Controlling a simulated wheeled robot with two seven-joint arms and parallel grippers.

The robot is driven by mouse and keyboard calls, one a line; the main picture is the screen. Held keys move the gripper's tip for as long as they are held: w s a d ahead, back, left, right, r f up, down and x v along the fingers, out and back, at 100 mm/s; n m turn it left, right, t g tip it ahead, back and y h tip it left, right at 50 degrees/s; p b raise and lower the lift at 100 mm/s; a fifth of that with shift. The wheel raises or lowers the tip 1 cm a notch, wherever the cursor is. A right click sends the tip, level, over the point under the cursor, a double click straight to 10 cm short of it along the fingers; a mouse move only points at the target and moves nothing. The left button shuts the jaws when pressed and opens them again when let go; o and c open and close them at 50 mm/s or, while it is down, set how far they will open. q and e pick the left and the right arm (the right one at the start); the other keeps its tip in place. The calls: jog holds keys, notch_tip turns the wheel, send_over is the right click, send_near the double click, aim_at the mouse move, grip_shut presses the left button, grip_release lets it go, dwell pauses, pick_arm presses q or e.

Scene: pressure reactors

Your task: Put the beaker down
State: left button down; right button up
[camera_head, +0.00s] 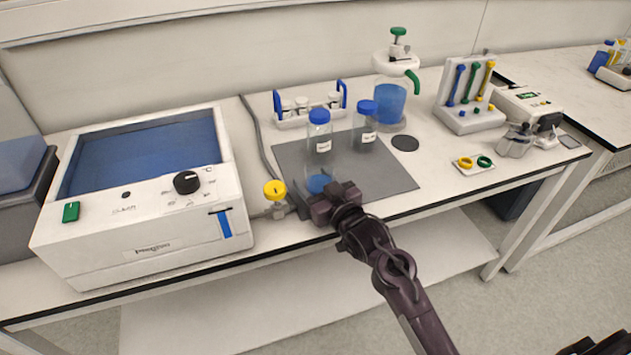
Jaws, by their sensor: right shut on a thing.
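My right gripper (325,204) reaches in from the lower right to the front edge of the dark grey mat (380,178). It is shut on the beaker (318,183), a clear vessel with blue liquid in its bottom. The beaker looks upright, over the front left part of the mat. The gripper hides part of its lower side, and I cannot tell whether its base touches the mat. My left gripper is not in view.
Two blue-capped bottles (320,140) (365,125) stand behind on the mat. A water bath (146,205) and a yellow-topped valve (275,191) are left. A blue-filled dispenser (390,100) stands behind. The mat's right part is clear.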

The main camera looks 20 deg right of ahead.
jog(key=o, duration=0.9)
jog(key=shift+f, duration=0.15)
jog(key=shift+o, duration=1.3)
jog(key=shift+r, duration=0.25)
jog(key=v, duration=1.1)
jog(key=shift+f, duration=0.1)
jog(key=shift+s+d, duration=0.15)
jog(key=shift+s, duration=0.3)
